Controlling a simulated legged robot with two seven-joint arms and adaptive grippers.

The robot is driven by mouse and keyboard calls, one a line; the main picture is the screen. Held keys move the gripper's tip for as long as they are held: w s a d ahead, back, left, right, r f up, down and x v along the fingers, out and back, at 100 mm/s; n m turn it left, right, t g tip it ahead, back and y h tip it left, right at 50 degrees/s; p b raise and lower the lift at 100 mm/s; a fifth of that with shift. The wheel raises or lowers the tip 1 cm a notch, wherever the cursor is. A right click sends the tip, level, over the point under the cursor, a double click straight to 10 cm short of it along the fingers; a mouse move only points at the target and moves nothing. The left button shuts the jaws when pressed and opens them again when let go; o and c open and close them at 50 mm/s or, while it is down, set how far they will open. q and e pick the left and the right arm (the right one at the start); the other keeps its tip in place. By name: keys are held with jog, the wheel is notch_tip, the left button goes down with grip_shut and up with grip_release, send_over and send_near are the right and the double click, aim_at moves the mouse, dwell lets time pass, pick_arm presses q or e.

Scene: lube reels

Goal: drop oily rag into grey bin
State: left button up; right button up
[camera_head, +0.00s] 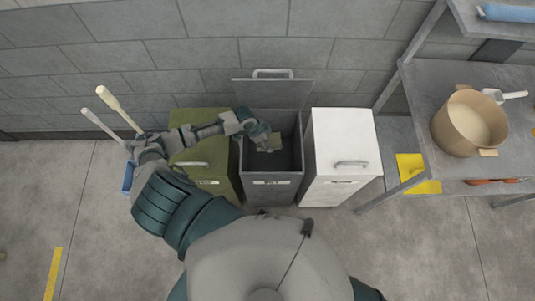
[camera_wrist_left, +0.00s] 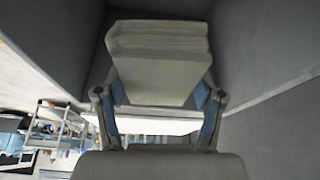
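The grey bin (camera_head: 271,181) stands in the middle of a row of three, with its lid (camera_head: 272,94) raised against the wall. My left arm reaches across the green bin, and my left gripper (camera_head: 268,143) is inside or just over the grey bin's opening. The rag (camera_head: 275,137) shows as a small yellowish-green patch at the gripper. In the left wrist view the rag (camera_wrist_left: 160,55) looks like a pale, folded block between the two fingers, which close on its sides. Grey bin walls surround it there. My right gripper is not in view.
A green bin (camera_head: 216,184) stands left of the grey bin and a white bin (camera_head: 341,140) right of it, both closed. A metal table (camera_head: 418,92) with an open cardboard container (camera_head: 468,123) is at the right. Two long handles (camera_head: 118,108) stand at the left.

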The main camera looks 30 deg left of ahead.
pick_arm(q)
jog(key=o, duration=0.4)
jog(key=shift+o, duration=0.3)
jog(key=shift+d, duration=0.15)
jog(key=shift+d+r, duration=0.1)
jog(key=shift+d, duration=0.15)
jog(key=shift+r, duration=0.2)
jog(key=v, duration=1)
jog(key=shift+a+r, duration=0.2)
jog(key=shift+r, duration=0.05)
jog(key=shift+s+d+r, duration=0.1)
jog(key=shift+s+r, duration=0.05)
jog(key=shift+r, duration=0.35)
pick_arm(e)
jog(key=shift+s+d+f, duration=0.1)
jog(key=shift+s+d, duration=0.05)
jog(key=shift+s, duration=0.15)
pick_arm(q)
jog(key=shift+a, duration=0.2)
